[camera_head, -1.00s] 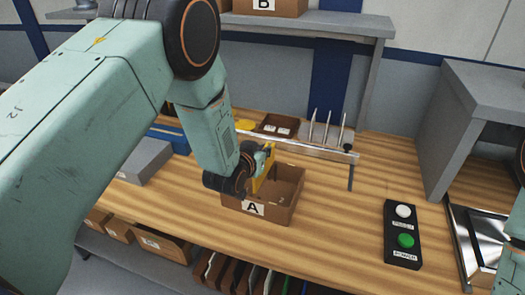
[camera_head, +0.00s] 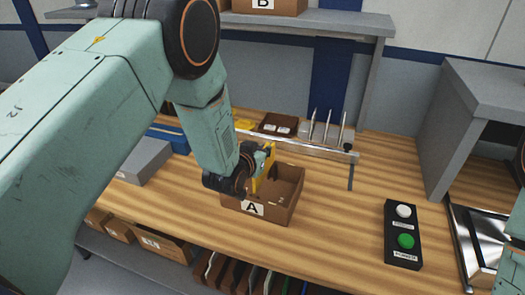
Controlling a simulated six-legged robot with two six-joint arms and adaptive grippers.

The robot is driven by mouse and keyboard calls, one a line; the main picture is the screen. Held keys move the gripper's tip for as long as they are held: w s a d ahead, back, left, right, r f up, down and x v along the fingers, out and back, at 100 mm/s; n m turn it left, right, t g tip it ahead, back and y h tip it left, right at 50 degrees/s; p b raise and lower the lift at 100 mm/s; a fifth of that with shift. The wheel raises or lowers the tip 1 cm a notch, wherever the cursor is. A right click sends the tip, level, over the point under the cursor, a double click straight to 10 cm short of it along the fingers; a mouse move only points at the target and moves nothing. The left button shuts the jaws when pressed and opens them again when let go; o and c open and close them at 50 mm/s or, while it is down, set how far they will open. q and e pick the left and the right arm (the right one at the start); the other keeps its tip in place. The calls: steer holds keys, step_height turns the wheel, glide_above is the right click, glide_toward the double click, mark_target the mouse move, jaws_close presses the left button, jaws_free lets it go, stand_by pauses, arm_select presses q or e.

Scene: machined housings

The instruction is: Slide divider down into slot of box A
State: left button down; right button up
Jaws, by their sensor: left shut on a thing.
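Box A (camera_head: 279,214) is an open brown box on the wooden workbench, with a white "A" label on its front. My left gripper (camera_head: 262,164) is at the box's left part, shut on the yellow divider (camera_head: 267,170). The divider stands roughly upright, its lower part inside the box outline. The arm hides the box's left side, and I cannot tell whether the divider sits in the slot.
A metal rail (camera_head: 310,149) on posts runs behind the box. Behind it are a brown tray (camera_head: 277,124) and several upright plates (camera_head: 325,127). A black button panel (camera_head: 402,234) lies to the right, with clear bench between. A grey block (camera_head: 146,160) lies left.

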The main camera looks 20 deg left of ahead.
arm_select(q)
steer(key=shift+s+f, duration=0.15)
steer(key=shift+f, duration=0.05)
steer(key=shift+f+b, duration=0.2)
steer(key=shift+b, duration=0.15)
steer(key=shift+f, duration=0.25)
steer(key=shift+f+b, duration=0.25)
steer(key=shift+b, duration=0.15)
steer(key=shift+f, duration=0.45)
steer(key=shift+f+b, duration=0.25)
steer(key=shift+b, duration=0.3)
steer(key=shift+f, duration=0.45)
steer(key=shift+f+b, duration=1.8)
steer(key=shift+f, duration=0.2)
